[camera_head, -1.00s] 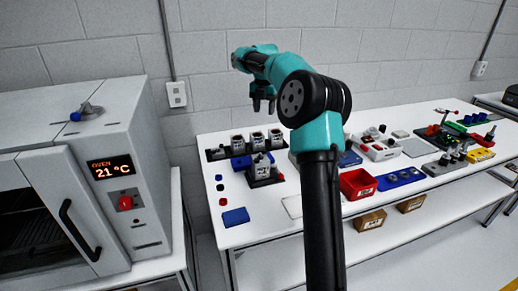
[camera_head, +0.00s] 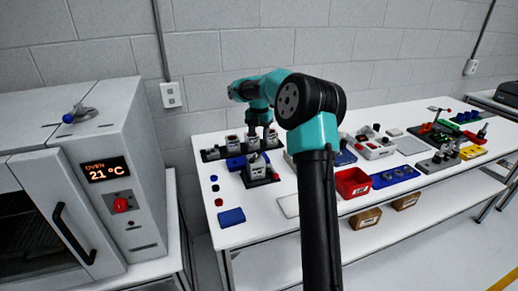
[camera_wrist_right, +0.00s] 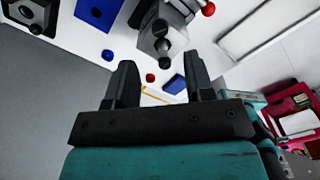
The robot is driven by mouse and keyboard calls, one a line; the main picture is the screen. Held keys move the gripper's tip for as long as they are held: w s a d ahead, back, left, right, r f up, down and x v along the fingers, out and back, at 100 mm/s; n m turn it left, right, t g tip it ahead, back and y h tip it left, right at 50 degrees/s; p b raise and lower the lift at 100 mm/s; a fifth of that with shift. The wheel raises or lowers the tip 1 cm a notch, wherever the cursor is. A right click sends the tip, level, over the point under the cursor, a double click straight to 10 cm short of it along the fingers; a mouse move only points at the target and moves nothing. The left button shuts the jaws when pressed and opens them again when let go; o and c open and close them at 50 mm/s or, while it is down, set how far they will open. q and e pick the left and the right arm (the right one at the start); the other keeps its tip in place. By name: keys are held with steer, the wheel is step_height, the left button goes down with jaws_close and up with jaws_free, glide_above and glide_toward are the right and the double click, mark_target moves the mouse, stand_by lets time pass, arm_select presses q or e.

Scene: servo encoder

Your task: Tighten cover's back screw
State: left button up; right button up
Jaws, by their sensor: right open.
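A grey servo unit (camera_head: 256,166) stands in a black holder (camera_head: 262,182) at the front left of the bench. More such units (camera_head: 232,143) stand in a black rack behind it. My right gripper (camera_head: 261,137) points down, open, just above and behind the front unit. In the right wrist view my open fingers (camera_wrist_right: 160,85) have nothing between them, and a grey unit with a dark round part (camera_wrist_right: 162,42) lies beyond the tips. The cover's back screw is too small to make out. My left gripper is out of view.
A red bin (camera_head: 353,183) and a blue tray (camera_head: 396,176) stand to the right. An oven (camera_head: 120,180) stands at the left. The bench front is clear around the blue block.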

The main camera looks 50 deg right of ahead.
mark_target(259, 152)
step_height(259, 152, down, 7)
steer(key=shift+f, duration=0.1)
stand_by(0.4)
jaws_close()
